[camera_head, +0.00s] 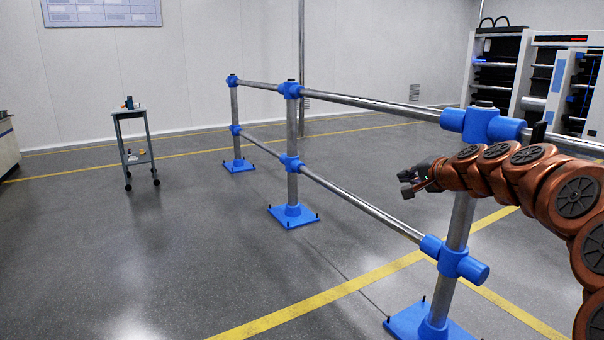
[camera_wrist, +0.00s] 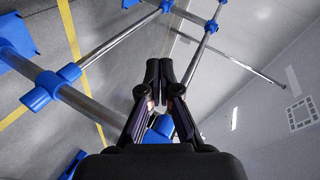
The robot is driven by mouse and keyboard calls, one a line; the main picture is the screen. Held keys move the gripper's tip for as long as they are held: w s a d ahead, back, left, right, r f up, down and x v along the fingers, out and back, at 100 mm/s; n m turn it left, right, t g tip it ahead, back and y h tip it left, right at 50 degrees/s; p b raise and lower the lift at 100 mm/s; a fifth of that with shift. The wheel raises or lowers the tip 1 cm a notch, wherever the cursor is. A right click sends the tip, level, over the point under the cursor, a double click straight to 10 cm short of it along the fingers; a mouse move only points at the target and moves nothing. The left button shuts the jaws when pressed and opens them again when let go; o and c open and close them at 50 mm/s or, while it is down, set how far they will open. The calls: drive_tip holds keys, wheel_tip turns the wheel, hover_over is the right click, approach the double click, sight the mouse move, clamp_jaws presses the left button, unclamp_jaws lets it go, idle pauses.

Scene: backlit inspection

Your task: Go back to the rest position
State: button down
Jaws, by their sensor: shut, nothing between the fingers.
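My gripper (camera_head: 408,183) is at the end of my copper-coloured arm at the right of the head view. It is held up in the air near the nearest post of the metal railing (camera_head: 362,207), and the arm overlaps that post in the picture. In the wrist view my gripper (camera_wrist: 160,72) points away from the camera with its two dark fingers together and nothing between them. The railing (camera_wrist: 95,108) shows behind the fingers in the wrist view. Whether the arm touches the railing cannot be told.
The railing has blue joints and blue floor plates (camera_head: 293,216). A small cart (camera_head: 134,140) with small items stands at the left. Shelving racks (camera_head: 497,75) stand at the back right. A counter (camera_head: 6,145) is at the left edge.

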drive_tip(key=s+a+f+n+g, duration=0.4)
drive_tip(key=s+a+f, duration=0.35)
drive_tip(key=s, duration=0.45)
drive_tip(key=s+a+f+n+g, duration=0.35)
drive_tip(key=s+a+f, duration=0.35)
drive_tip(key=s, duration=0.4)
drive_tip(key=s+d+f+n+g+h, duration=0.1)
drive_tip(key=s+d+f+g, duration=0.15)
drive_tip(key=s, duration=0.75)
drive_tip(key=s+d+f+n+g+h, duration=0.1)
drive_tip(key=s+d+f+g+h, duration=0.2)
drive_tip(key=s, duration=0.7)
drive_tip(key=s+d+f+n+g, duration=0.15)
drive_tip(key=s+f, duration=0.25)
drive_tip(key=s, duration=0.6)
wheel_tip(320, 180, up, 21)
drive_tip(key=p, duration=2)
drive_tip(key=shift+a+r+m+p, duration=0.15)
drive_tip(key=shift+a+m+p, duration=0.2)
drive_tip(key=shift+m+p, duration=0.05)
drive_tip(key=shift+s, duration=0.1)
